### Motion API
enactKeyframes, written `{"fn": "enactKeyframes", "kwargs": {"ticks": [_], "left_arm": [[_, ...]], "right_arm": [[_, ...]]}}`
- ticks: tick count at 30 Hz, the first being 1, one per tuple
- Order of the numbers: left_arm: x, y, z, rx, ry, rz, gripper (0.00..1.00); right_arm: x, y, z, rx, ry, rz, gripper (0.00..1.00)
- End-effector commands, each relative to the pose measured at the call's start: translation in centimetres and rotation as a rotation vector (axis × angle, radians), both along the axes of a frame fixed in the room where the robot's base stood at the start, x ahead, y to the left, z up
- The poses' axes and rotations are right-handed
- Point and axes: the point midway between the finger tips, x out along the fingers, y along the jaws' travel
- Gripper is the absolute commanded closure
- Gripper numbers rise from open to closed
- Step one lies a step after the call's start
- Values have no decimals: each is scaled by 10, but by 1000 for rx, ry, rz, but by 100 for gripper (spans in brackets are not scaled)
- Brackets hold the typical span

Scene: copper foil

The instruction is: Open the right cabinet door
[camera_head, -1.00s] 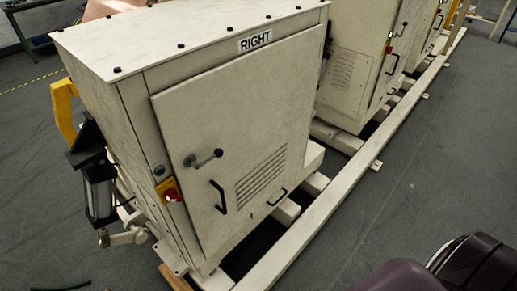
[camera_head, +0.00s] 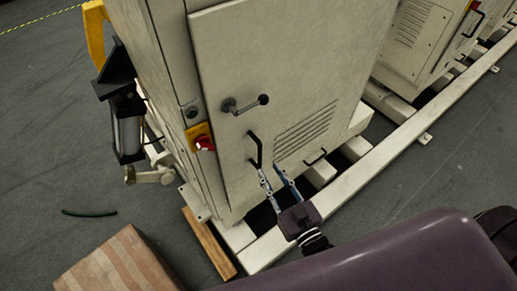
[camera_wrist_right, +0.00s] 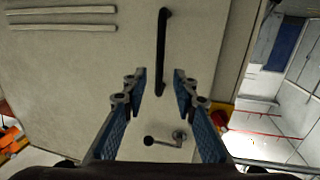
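The cabinet door (camera_head: 300,60) is a pale shut panel with slotted vents. A black bar handle (camera_head: 256,150) stands upright low on its left side. A lever with a round knob (camera_head: 245,104) sits above it. My right gripper (camera_head: 270,167) is open and empty just below the bar handle. In the right wrist view the bar handle (camera_wrist_right: 163,50) appears between and beyond the open fingertips (camera_wrist_right: 159,78), and the lever (camera_wrist_right: 165,141) shows lower down. I cannot tell whether the fingers touch the handle. My left gripper is not in view.
A red knob on a yellow plate (camera_head: 202,140) is on the frame left of the door. A pale floor rail (camera_head: 330,190) runs past the front. A striped wooden block (camera_head: 120,262) is at lower left.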

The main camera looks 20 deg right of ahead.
Motion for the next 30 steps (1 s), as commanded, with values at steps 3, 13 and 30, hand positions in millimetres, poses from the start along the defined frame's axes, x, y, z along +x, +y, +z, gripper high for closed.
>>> {"fn": "enactKeyframes", "kwargs": {"ticks": [3, 13, 30], "left_arm": [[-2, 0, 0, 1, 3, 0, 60], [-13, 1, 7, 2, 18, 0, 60], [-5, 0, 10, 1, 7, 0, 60]], "right_arm": [[6, 0, 10, 5, -24, -3, 74], [54, 8, 11, 4, -23, -2, 74], [78, 12, 8, 4, -19, -2, 76]]}}
